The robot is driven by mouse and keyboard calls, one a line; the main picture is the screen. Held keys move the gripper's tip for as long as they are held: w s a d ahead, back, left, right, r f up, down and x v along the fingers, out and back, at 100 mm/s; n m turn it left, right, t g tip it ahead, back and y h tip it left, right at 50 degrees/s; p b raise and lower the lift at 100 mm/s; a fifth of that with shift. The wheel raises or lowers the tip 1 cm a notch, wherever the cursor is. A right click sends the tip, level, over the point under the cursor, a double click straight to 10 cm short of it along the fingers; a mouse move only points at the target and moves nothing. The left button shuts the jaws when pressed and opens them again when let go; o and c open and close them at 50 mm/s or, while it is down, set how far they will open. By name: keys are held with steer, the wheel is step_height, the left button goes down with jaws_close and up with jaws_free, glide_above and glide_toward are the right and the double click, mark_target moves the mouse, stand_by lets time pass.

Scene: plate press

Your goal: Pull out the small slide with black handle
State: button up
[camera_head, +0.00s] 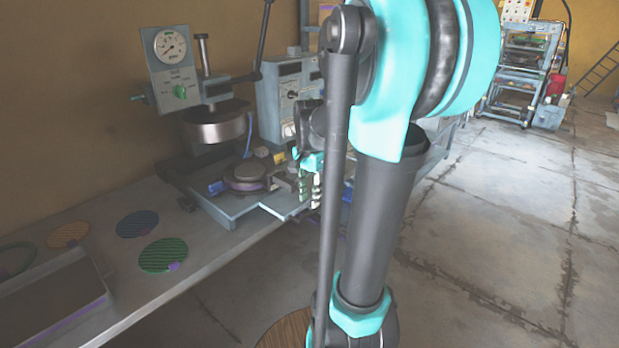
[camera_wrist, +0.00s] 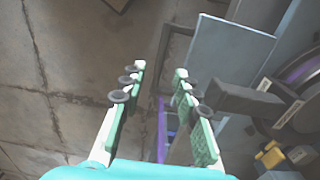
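My gripper (camera_head: 309,187) hangs at the front edge of the plate press (camera_head: 232,207), partly behind my own arm. In the wrist view my gripper (camera_wrist: 157,84) is open, with nothing clearly held between its fingers. A dark block (camera_wrist: 240,99), which looks like the black handle of the small slide, lies right beside the right finger.
A flat blue-grey plate (camera_wrist: 228,58) lies ahead of the right finger. A dark bar (camera_wrist: 163,45) runs beside it. The press head with gauge (camera_head: 171,60) stands behind. Striped discs (camera_head: 163,255) and a tray (camera_head: 55,300) lie on the bench. Open floor (camera_head: 480,250) is at right.

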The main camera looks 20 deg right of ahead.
step_height(320, 180, up, 8)
stand_by(0.4)
steer(key=shift+f, duration=0.15)
